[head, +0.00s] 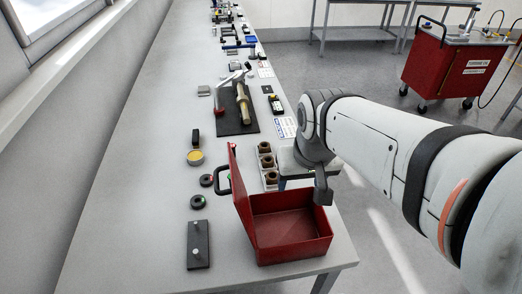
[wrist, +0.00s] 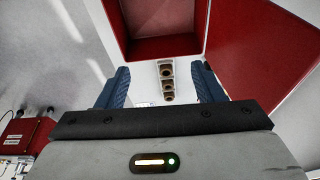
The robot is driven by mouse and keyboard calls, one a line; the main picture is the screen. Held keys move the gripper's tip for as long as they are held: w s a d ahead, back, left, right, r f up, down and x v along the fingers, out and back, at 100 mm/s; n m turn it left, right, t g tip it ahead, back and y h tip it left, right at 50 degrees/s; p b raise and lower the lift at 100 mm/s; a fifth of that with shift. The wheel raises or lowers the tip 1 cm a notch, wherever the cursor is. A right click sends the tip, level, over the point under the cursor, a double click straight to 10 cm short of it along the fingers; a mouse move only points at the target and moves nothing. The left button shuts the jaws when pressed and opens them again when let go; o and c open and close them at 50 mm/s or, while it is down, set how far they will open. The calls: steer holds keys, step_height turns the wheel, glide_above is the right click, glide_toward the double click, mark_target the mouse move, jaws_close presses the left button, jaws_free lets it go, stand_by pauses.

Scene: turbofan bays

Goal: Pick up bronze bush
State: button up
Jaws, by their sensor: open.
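Several brown bushes (head: 265,148) sit in a row in a pale narrow tray (head: 270,188) behind the red box. In the wrist view, the bushes (wrist: 167,85) lie in line between my fingers, some way beyond them. My gripper (wrist: 161,82) is open and empty, with a blue finger on each side. In the head view, my gripper (head: 322,184) is beside the tray on its right and partly hides the area there. I cannot tell which bush is bronze.
An open red box (head: 290,245) stands at the near table edge, its lid (head: 240,195) upright on the left, close to the tray. A dark plate (head: 198,245), black rings (head: 197,202) and a yellow-topped tin (head: 195,157) lie left. A dark fixture (head: 237,118) stands behind.

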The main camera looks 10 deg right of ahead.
steer(key=w+f+m+g+b, duration=0.1)
steer(key=w+f, duration=0.2)
steer(key=w, duration=0.4)
steer(key=w+f+m+g+b, duration=0.1)
steer(key=w+f, duration=0.2)
steer(key=w, duration=0.5)
steer(key=m+g, duration=0.1)
steer(key=m, duration=0.1)
glide_above(273, 172)
steer(key=s, duration=0.1)
step_height(273, 172, down, 13)
steer(key=f, duration=0.3)
steer(key=f+p, duration=0.1)
steer(key=f, duration=0.2)
steer(key=shift+s+a+f, duration=0.15)
steer(key=shift+a+f, duration=0.05)
steer(key=shift+f, duration=0.05)
steer(key=shift+c, duration=0.2)
steer(key=c, duration=1.2)
